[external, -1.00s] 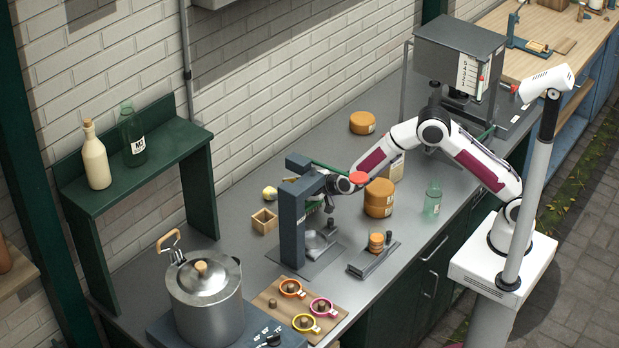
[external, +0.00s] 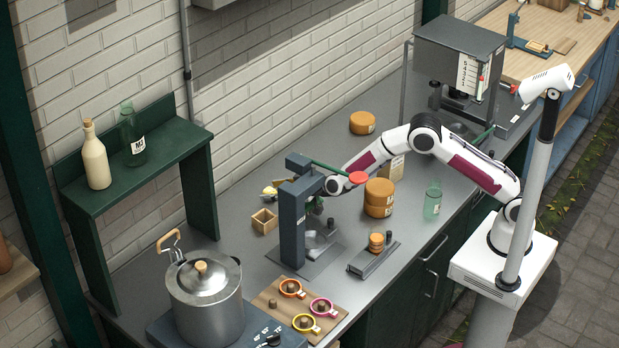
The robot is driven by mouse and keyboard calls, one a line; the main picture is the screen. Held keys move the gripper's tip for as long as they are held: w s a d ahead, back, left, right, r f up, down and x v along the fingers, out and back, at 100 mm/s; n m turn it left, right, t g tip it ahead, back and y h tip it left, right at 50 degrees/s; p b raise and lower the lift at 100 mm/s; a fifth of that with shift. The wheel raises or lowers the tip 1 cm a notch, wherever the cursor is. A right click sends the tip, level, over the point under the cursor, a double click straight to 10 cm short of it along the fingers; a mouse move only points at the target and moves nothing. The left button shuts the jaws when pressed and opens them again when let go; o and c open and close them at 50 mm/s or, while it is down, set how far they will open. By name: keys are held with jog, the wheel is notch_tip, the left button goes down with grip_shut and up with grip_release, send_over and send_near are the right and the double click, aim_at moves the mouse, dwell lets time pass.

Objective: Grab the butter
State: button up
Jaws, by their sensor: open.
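A small pale yellow lump, which looks like the butter (external: 267,192), lies on the grey counter behind the small wooden box. My gripper (external: 276,187) reaches past the dark press frame, and its end shows close beside the lump on its right. The gripper is open. Part of it and the wrist are hidden behind the press, and the fingers are too small to tell whether they touch or straddle the lump.
The dark press (external: 291,225) with a red-ended green lever (external: 357,177) stands close in front of my wrist. The open wooden box (external: 264,221) is just in front of the lump. Orange-brown rounds (external: 379,197) stand right of the press. The counter behind the lump is clear.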

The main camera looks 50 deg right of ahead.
aim_at(274, 191)
jog(key=c, duration=1.2)
jog(key=shift+r, duration=0.1)
jog(key=shift+c, duration=0.2)
notch_tip(274, 191, up, 10)
dwell(0.3)
